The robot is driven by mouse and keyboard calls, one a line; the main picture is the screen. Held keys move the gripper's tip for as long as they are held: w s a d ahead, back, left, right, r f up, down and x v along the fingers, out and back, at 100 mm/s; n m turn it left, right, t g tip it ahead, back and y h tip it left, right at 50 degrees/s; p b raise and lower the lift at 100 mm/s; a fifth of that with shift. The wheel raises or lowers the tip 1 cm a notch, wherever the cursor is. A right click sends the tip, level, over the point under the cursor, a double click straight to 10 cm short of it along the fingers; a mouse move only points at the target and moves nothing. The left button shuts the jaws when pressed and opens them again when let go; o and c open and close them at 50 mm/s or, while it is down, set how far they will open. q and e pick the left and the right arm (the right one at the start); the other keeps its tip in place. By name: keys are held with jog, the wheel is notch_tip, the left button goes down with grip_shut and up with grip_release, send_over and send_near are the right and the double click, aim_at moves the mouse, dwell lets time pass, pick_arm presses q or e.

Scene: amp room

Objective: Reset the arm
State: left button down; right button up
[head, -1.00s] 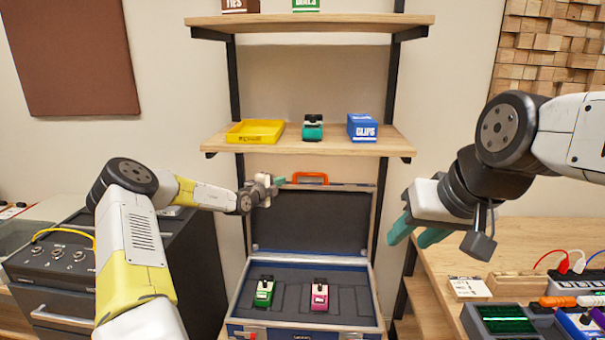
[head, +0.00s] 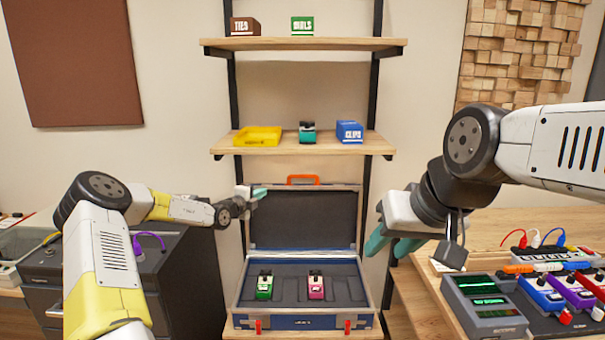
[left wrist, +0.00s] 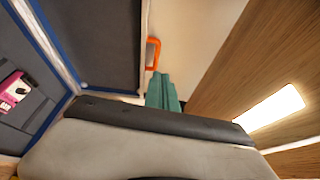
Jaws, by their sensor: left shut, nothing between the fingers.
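My left gripper (head: 259,192) is in front of the left side of the open case's lid, above the case. Its teal fingers are shut and empty; they also show in the left wrist view (left wrist: 163,92), near the orange handle (left wrist: 153,52). My right gripper (head: 388,236) is on the right, beside the case and above the wooden bench. Its teal fingers point down and left, with nothing seen between them; their gap is hard to judge. The open blue case (head: 300,322) holds a green pedal (head: 265,286) and a pink pedal (head: 316,286).
Wooden shelves (head: 300,149) behind hold a yellow tray (head: 258,136), a teal pedal (head: 307,133) and a blue box (head: 349,131). The bench at right carries several pedals and a grey device (head: 484,305). A dark cabinet (head: 180,275) stands at left.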

pick_arm(q)
jog(key=s+d+r+m+g+h, duration=0.4)
jog(key=s+d+r+m, duration=0.55)
jog(key=d+m, duration=0.4)
jog(key=s+d+r+m+g, duration=0.2)
jog(key=s+r+m+g, duration=0.1)
jog(key=s+m, duration=0.5)
jog(key=s+d+r+m+g, duration=0.2)
jog(key=s+r+m, duration=0.1)
jog(key=s+m, duration=0.5)
jog(key=s+a+m+y, duration=0.3)
jog(key=s+a+m, duration=0.2)
jog(key=s, duration=0.4)
jog(key=s+a+m+y, duration=0.3)
jog(key=s+a+m, duration=0.2)
jog(key=s+m, duration=0.3)
jog(key=s+a+m+y, duration=0.3)
jog(key=s+a+m, duration=0.3)
jog(key=s, duration=0.6)
jog(key=shift+m, duration=0.45)
jog(key=shift+w, duration=0.15)
